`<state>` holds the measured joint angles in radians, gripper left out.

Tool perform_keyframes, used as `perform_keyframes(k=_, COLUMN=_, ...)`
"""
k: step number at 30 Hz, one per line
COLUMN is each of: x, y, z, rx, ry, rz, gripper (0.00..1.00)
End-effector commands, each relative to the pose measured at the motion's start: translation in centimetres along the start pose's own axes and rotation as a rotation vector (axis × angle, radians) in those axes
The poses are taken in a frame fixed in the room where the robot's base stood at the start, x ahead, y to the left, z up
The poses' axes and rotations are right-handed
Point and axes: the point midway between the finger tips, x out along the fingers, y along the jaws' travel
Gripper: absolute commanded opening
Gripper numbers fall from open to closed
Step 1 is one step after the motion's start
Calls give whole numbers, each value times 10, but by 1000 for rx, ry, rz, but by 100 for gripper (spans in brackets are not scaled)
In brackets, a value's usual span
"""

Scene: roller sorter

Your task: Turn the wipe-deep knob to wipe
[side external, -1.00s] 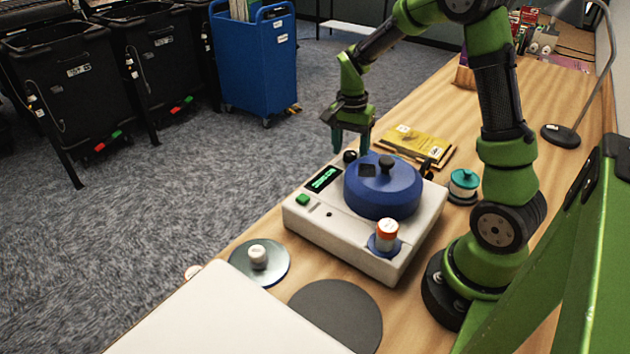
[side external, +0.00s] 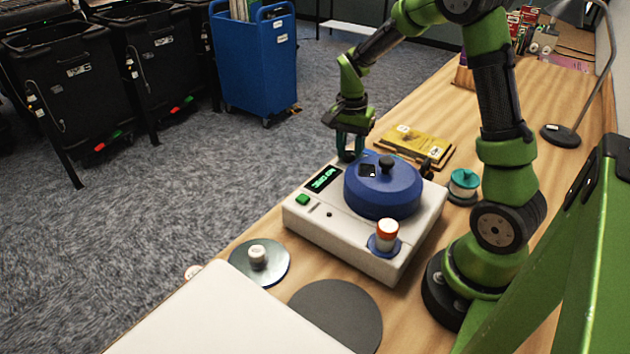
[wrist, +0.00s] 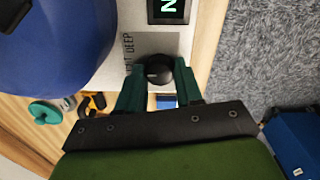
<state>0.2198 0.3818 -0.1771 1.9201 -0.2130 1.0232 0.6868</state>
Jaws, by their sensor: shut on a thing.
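The wipe-deep knob (wrist: 158,72) is a round black knob on the pale top of the machine (side external: 290,215), at its far left corner beside the display. It has a pale mark on its top. My gripper (wrist: 160,82) is shut on the knob, with one green finger on each side in the wrist view. In the side view my gripper (side external: 349,152) points down at that corner, and its fingers mostly hide the knob. A partly hidden label (wrist: 128,50) beside the knob ends in "DEEP". The knob's exact setting cannot be told.
The blue round lid (side external: 385,195) and the green-lit display (side external: 322,178) lie close to the knob.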

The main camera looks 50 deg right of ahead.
Motion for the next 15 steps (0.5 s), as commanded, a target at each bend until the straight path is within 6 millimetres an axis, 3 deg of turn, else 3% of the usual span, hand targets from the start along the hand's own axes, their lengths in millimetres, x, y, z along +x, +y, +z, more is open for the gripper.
perform_keyframes(k=15, x=-1, y=0, z=1, rx=-360, ry=12, rz=0, gripper=5)
